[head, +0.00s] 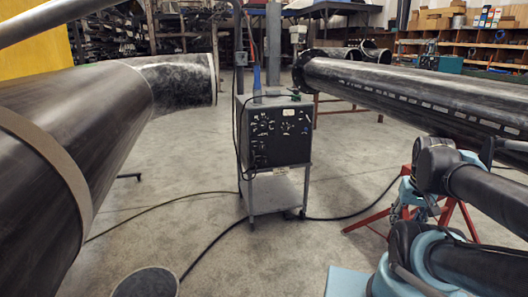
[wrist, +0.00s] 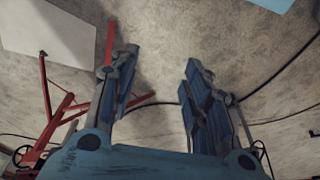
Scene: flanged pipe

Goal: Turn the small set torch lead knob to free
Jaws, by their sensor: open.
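A dark welding set (head: 275,132) stands on a wheeled cart in the middle of the head view. Its front panel carries several small knobs and sockets. They are too small for me to tell which is the torch lead knob or how it is turned. My gripper (wrist: 157,88) shows in the wrist view, open and empty, with its two blue fingers apart over bare concrete floor. The welding set is not in the wrist view. In the head view my arm is at the right, well apart from the set.
A large dark pipe (head: 90,120) fills the left. A long flanged pipe (head: 420,88) runs across the right on a red stand (head: 450,210). Cables (head: 350,212) lie on the floor around the cart. The concrete floor before the cart is mostly clear. Shelves (head: 480,45) stand behind.

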